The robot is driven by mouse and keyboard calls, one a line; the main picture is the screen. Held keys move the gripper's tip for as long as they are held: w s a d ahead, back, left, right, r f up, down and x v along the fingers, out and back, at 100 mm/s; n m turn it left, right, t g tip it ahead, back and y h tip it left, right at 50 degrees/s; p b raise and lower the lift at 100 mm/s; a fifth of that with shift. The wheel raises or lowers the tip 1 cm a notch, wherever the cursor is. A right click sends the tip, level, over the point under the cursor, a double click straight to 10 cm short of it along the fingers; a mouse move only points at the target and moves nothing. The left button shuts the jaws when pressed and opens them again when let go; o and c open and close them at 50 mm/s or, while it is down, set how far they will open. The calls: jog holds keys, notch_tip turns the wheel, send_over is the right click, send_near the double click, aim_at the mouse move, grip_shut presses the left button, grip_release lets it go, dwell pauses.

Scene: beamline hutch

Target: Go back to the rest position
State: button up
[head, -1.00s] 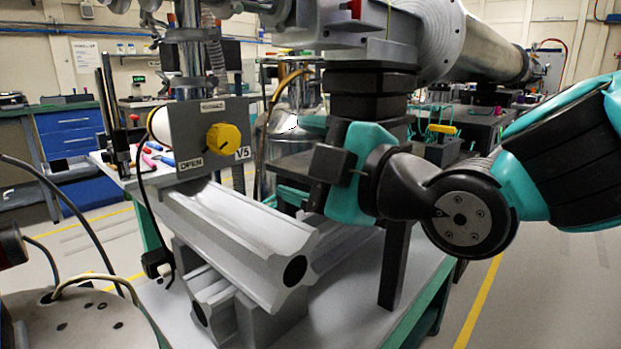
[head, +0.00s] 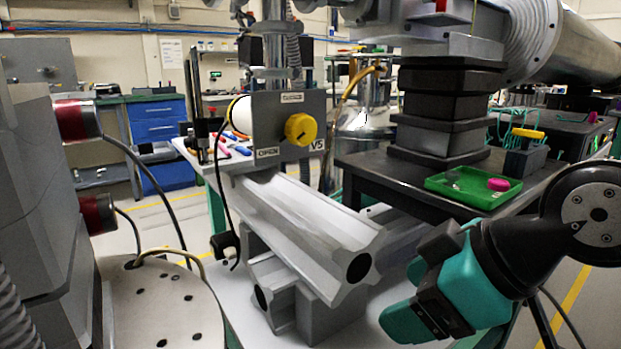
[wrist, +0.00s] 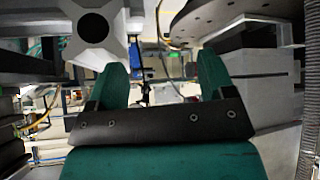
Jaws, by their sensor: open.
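My gripper (head: 402,290) is at the lower right of the head view, with its teal fingers pointing left. It is in front of the table, to the right of the grey metal rail (head: 310,225). In the wrist view my gripper (wrist: 162,82) shows two teal fingers spread apart with nothing between them. The end of the rail (wrist: 93,28) shows at the upper left there, apart from the fingers.
A valve box (head: 285,130) with a yellow knob (head: 299,129) stands behind the rail. A green tray (head: 455,190) with a pink piece (head: 498,185) lies on a dark platform. A round perforated plate (head: 160,305) is at lower left. Floor shows at right.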

jog(key=s+d+f+m+g+h, duration=0.25)
jog(key=s+m+g, duration=0.2)
jog(key=s, duration=0.25)
notch_tip(320, 180, up, 29)
jog(key=p, duration=2.9)
jog(key=shift+d+f+g, duration=0.2)
jog(key=shift+d+g, duration=0.15)
jog(key=shift+d, duration=0.05)
